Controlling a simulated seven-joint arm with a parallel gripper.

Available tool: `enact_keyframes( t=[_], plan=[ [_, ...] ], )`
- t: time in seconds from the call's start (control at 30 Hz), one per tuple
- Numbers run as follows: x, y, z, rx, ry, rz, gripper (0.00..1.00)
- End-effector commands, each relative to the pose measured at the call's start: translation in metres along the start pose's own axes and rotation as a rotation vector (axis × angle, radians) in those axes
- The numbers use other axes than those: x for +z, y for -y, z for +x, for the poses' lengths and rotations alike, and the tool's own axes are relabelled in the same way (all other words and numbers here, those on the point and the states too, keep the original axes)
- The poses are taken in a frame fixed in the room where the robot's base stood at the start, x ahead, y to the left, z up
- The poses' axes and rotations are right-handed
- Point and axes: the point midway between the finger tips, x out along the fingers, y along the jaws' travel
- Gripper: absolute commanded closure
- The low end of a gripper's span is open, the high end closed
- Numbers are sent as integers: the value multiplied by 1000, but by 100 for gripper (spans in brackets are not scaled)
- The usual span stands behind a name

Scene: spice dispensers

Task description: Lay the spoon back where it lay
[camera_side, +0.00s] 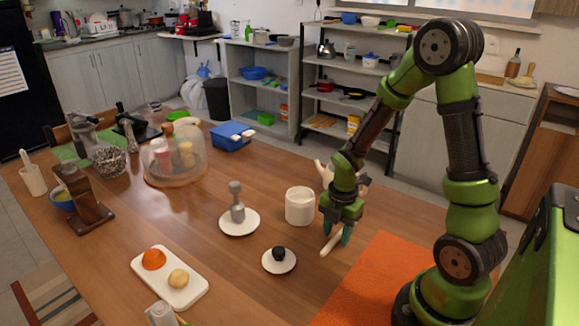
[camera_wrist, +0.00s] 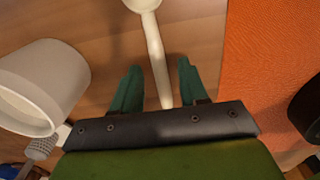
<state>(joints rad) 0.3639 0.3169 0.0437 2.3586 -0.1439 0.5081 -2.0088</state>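The cream spoon (camera_wrist: 154,45) is in the wrist view, its bowl at the top edge and its handle running down between my fingers. My gripper (camera_wrist: 160,68) is open, with a gap visible between the handle and each teal finger. In the side view, my gripper (camera_side: 337,232) points down close to the table, right of the white cup. Part of the spoon (camera_side: 329,245) shows beside the fingertips, and it appears to lie on the table. The rest of it is hidden by my gripper there.
The white cup (camera_side: 299,206) stands just left of my gripper. A small plate (camera_side: 270,265) with a dark object and a plate (camera_side: 229,226) with a grey dispenser are farther left. An orange mat (camera_side: 375,270) lies to the right. Bare wood lies in front of the spoon.

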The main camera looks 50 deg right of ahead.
Motion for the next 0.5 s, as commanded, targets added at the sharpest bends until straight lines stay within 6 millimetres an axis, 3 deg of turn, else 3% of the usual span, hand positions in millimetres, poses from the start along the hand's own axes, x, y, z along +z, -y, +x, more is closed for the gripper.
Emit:
enact_keyframes(
  t=[0.3, 0.5],
  plan=[
    [0, 0, -4, 2, 0, 0, 57],
    [1, -2, -32, 8, 3, 0, 57]
  ],
)
